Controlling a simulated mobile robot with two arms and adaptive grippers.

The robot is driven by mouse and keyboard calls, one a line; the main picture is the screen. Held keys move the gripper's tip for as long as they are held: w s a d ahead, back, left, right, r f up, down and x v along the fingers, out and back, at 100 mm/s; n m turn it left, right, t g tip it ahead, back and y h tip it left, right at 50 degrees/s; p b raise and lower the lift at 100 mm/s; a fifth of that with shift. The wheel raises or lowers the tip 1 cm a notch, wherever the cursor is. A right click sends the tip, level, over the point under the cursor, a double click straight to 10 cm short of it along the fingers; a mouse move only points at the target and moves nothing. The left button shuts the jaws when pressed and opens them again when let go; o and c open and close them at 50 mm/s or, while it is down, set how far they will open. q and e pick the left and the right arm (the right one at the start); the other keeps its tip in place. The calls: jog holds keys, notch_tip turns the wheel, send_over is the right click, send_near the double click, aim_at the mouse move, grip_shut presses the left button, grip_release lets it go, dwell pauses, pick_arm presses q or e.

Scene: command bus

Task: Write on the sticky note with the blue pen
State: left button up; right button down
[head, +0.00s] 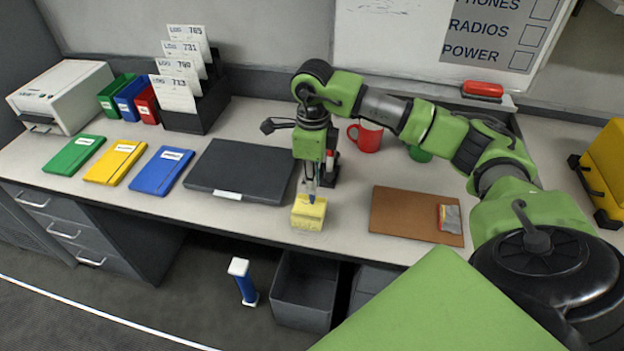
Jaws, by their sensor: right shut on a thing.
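A yellow sticky note pad (308,214) lies on the desk near its front edge, right of the dark closed case. My right gripper (313,184) points down above the pad and is shut on the blue pen (311,191). The pen is upright, with its lower end at the top of the pad; I cannot tell whether the tip touches the paper. The gripper's fingers and the pen's upper part are hard to make out. My left gripper is not in view.
The dark case (240,170) lies left of the pad, and a brown board (400,214) lies to the right. A red mug (366,136) stands behind. Green, yellow and blue folders (162,170) lie at left. Open grey bins (303,290) stand below the desk edge.

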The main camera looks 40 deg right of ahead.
jog(key=shift+s, duration=0.3)
jog(key=shift+d, duration=0.15)
jog(key=shift+d, duration=0.25)
jog(key=shift+s+d+b, duration=0.1)
jog(key=shift+d+b, duration=0.2)
jog(key=shift+d, duration=0.05)
dwell(0.5)
jog(key=shift+r, duration=0.15)
notch_tip(320, 180, up, 6)
jog(key=p, duration=0.4)
jog(key=shift+r, duration=0.15)
dwell(0.5)
dwell(0.4)
